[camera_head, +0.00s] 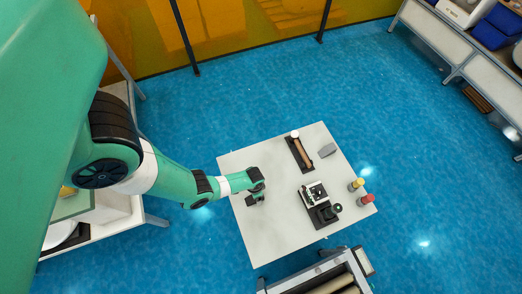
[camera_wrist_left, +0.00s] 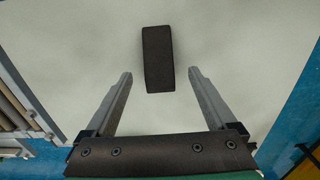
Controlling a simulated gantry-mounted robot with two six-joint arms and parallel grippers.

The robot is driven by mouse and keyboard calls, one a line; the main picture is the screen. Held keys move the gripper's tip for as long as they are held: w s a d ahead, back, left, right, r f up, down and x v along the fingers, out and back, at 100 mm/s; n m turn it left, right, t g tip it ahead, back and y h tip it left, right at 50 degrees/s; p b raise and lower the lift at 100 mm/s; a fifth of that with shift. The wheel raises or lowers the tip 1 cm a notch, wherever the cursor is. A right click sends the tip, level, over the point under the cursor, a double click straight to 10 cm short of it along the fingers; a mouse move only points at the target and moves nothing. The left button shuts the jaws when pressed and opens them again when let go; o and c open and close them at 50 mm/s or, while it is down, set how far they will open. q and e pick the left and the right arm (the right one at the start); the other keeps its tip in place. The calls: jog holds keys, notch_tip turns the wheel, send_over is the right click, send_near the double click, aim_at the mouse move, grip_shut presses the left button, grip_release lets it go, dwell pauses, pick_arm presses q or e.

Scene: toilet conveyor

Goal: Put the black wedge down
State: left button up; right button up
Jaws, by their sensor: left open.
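The black wedge (camera_wrist_left: 158,58) shows in the left wrist view as a dark upright rectangle lying on the pale table top (camera_head: 275,230). It is just beyond my left fingertips, centred across the gap, and neither finger touches it. My left gripper (camera_wrist_left: 160,77) is open with nothing between its fingers. In the head view my left gripper (camera_head: 257,197) is over the left part of the table, and I cannot clearly tell the wedge from the dark gripper there. My right gripper is not in view.
On the table are a black tray with a brown roller (camera_head: 301,152), a grey block (camera_head: 327,150), a black device (camera_head: 318,203), a yellow-topped bottle (camera_head: 356,184) and a red one (camera_head: 367,199). A roller conveyor (camera_head: 325,277) stands at the near edge. The table's near left is clear.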

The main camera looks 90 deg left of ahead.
pick_arm(q)
jog(key=f+b, duration=0.2)
jog(key=f, duration=0.1)
jog(key=f+b, duration=0.1)
jog(key=f, duration=0.1)
jog(key=shift+w+b, duration=0.25)
jog(key=shift+b, duration=0.05)
jog(key=shift+r, duration=0.1)
grip_shut()
